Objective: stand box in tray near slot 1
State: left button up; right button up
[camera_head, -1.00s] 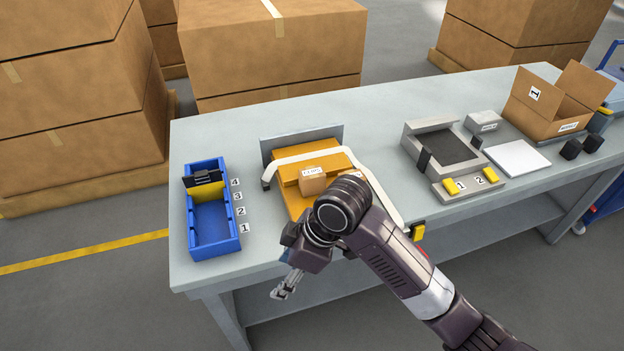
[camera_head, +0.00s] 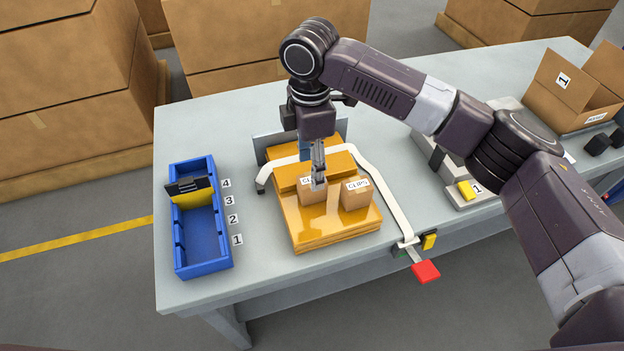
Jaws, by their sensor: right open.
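The blue tray (camera_head: 181,267) lies on the left of the table, with slot labels 1 to 4 along its right side. A yellow piece (camera_head: 192,200) and a black piece (camera_head: 187,185) stand in its far part, by labels 3 and 4; the part by labels 1 and 2 looks empty. Two small brown boxes labelled CLIPS sit on an orange stack (camera_head: 330,227): a left box (camera_head: 312,197) and a right box (camera_head: 357,200). My right gripper (camera_head: 319,181) is open, pointing down at the left box and partly covering it; contact cannot be told. My left gripper is out of view.
An open carton (camera_head: 567,93) stands at the far right. The table between tray and stack is clear.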

aim_at(307, 197)
jog(key=shift+s+d+f+p, duration=0.15)
jog(key=shift+f+p, duration=0.4)
jog(key=shift+f, duration=0.3)
jog(key=shift+w+f+p, duration=0.3)
jog(key=shift+f+p, duration=0.05)
jog(key=shift+f, duration=0.45)
jog(key=shift+w+f, duration=0.2)
jog(key=shift+f, duration=0.9)
jog(key=shift+s+f, duration=0.1)
jog(key=c, duration=1.4)
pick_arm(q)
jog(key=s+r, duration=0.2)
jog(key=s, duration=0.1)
pick_arm(e)
jog(key=shift+o, duration=0.2)
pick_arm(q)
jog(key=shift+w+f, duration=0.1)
